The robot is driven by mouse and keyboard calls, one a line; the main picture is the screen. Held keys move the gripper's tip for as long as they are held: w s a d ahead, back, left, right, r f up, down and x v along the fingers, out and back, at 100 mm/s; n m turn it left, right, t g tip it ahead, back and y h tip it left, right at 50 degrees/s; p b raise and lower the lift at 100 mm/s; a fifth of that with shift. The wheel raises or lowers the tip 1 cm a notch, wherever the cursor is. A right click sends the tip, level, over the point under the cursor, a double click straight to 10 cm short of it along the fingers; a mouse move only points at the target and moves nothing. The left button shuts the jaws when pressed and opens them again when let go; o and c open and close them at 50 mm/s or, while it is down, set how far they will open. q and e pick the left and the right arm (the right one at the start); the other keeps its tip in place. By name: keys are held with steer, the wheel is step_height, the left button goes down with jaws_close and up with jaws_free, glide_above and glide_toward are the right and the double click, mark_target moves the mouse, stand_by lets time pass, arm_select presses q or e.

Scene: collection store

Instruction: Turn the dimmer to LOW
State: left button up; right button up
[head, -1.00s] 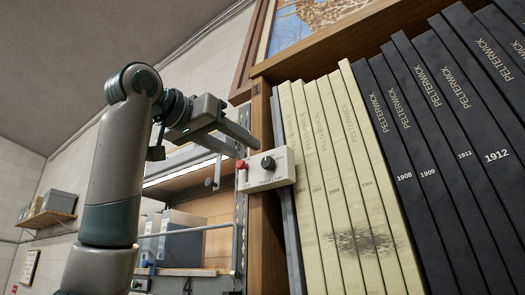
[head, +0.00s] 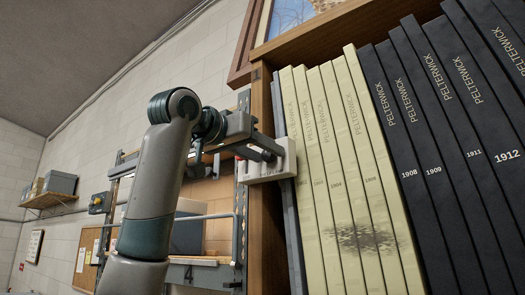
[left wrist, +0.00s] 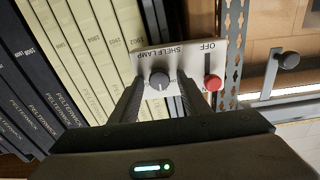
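The white shelf lamp box (head: 270,173) is fixed to the edge of the wooden bookcase. In the left wrist view it appears upside down, with a dark round dimmer knob (left wrist: 159,79) and a red knob (left wrist: 213,83) beside a slot marked OFF. The dimmer's own small lettering is too blurred or hidden to read. My left gripper (head: 264,156) is at the front of the box and covers the dimmer in the head view. In the left wrist view its two fingers (left wrist: 159,92) are open, one on each side of the dimmer, with gaps visible. My right gripper is not in view.
Cream volumes (head: 345,160) and black Pelterwick volumes (head: 440,150) stand right of the box. A metal upright (head: 240,200) and a wooden-backed workbench rack stand to its left. A small wall shelf (head: 50,198) holds boxes at far left.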

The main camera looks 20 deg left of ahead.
arm_select(q)
steer(key=c, duration=0.9)
steer(key=shift+f+n+b, duration=0.15)
steer(key=shift+n+b, duration=1.05)
steer(key=shift+n, duration=0.1)
steer(key=n+b, duration=0.1)
steer(key=n, duration=0.1)
steer(key=shift+n+b, duration=0.3)
steer(key=shift+b, duration=0.05)
steer(key=n+b, duration=0.1)
steer(key=n, duration=0.1)
steer(key=shift+n, duration=0.3)
steer(key=shift+a+n+b, duration=0.1)
steer(key=shift+n+b, duration=0.85)
steer(key=shift+n, duration=0.65)
